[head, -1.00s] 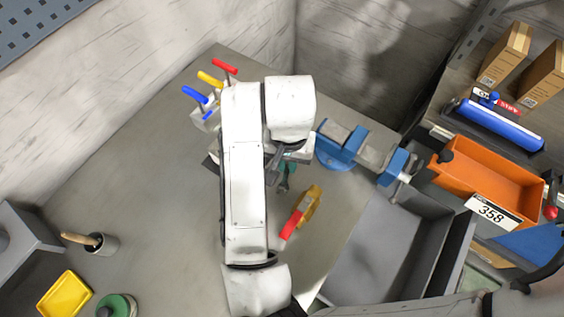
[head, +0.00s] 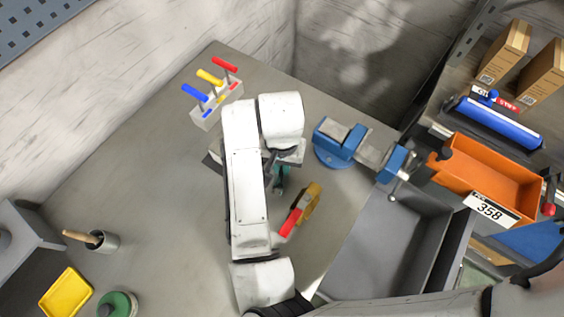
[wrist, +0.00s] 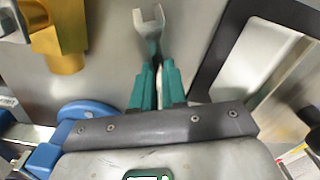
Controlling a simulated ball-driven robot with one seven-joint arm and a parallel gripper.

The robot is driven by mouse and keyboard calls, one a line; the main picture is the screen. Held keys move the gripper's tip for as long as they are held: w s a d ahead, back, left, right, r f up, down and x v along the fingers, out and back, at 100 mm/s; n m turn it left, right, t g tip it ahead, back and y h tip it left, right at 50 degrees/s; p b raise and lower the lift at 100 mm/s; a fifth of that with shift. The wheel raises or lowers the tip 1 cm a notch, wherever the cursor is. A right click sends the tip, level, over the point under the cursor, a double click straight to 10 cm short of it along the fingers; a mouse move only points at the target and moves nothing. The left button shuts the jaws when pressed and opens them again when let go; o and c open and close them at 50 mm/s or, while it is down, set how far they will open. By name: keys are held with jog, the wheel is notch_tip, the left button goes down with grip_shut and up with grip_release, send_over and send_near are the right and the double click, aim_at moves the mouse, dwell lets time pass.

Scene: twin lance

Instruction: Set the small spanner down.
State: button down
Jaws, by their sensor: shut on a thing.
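The small spanner (wrist: 148,28) is a grey metal tool with an open-ended jaw, seen in the wrist view. My gripper (wrist: 157,78) has teal fingers and is shut on the spanner, whose open end sticks out beyond the fingertips. I cannot tell whether the spanner touches the bench.
A blue vise (head: 340,143) stands right of my gripper. A yellow-and-red tool (head: 305,203) lies close by. A dark-rimmed flat object (wrist: 213,60) is beside the spanner. A rack (head: 217,107) holds coloured-handled tools. A grey bin (head: 385,245) adjoins the bench. The bench's left side is mostly clear.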

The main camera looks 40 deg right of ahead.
jog(key=shift+s+f, duration=0.15)
jog(key=shift+f, duration=0.4)
jog(key=c, duration=1.4)
grip_release()
jog(key=shift+f+b, duration=0.1)
jog(key=shift+b, duration=0.2)
jog(key=shift+o, duration=1.1)
jog(key=shift+r, duration=0.25)
jog(key=r+p, duration=0.1)
jog(key=r, duration=1.2)
jog(key=shift+w, duration=0.2)
